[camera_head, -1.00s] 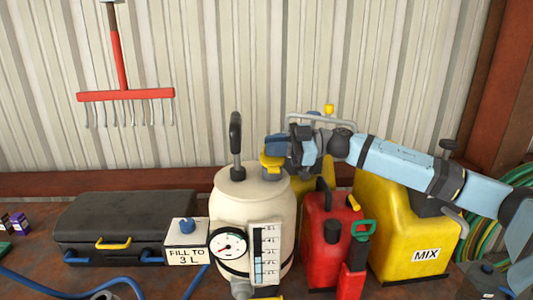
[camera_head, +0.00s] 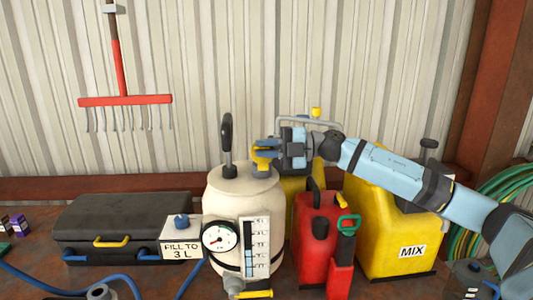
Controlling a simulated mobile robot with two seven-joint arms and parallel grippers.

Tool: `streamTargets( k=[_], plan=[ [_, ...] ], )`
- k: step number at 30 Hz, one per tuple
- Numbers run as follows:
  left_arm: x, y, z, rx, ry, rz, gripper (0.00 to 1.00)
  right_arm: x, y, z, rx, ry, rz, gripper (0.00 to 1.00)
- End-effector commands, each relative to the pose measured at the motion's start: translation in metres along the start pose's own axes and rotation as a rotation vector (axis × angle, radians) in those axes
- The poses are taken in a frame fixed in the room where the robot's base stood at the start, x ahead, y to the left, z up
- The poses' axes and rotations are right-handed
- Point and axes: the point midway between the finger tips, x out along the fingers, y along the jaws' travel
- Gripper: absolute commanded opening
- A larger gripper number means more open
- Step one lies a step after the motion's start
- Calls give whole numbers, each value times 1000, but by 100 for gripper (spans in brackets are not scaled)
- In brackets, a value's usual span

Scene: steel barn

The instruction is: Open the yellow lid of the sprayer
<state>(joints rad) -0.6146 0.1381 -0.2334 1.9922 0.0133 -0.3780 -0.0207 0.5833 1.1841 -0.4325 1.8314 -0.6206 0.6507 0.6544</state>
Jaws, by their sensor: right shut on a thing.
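The cream sprayer (camera_head: 230,200) stands on the bench, with a black handle (camera_head: 227,140) upright on its top, a round gauge and a level scale on its front. The yellow lid (camera_head: 264,160) shows at the top right of the sprayer, tilted up. My right gripper (camera_head: 268,150) comes in from the right and is shut on the yellow lid, partly hiding it. The lid's contact with the sprayer top is hard to make out. My left gripper is not in view.
A red can (camera_head: 312,230) and a yellow MIX can (camera_head: 385,230) stand close on the right, under my right arm. A FILL TO 3 L box (camera_head: 182,238) and a black case (camera_head: 120,220) are on the left. A corrugated wall (camera_head: 300,60) is behind.

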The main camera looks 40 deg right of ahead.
Motion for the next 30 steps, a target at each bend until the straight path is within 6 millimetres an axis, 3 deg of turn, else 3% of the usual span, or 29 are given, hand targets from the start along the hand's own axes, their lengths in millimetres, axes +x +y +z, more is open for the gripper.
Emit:
streamTargets(
  k=[12,30],
  plan=[
    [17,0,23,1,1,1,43,-2,-4,-13,-276,-8,8,0],
    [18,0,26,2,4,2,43,-2,-4,-17,-347,-7,9,0]
  ],
)
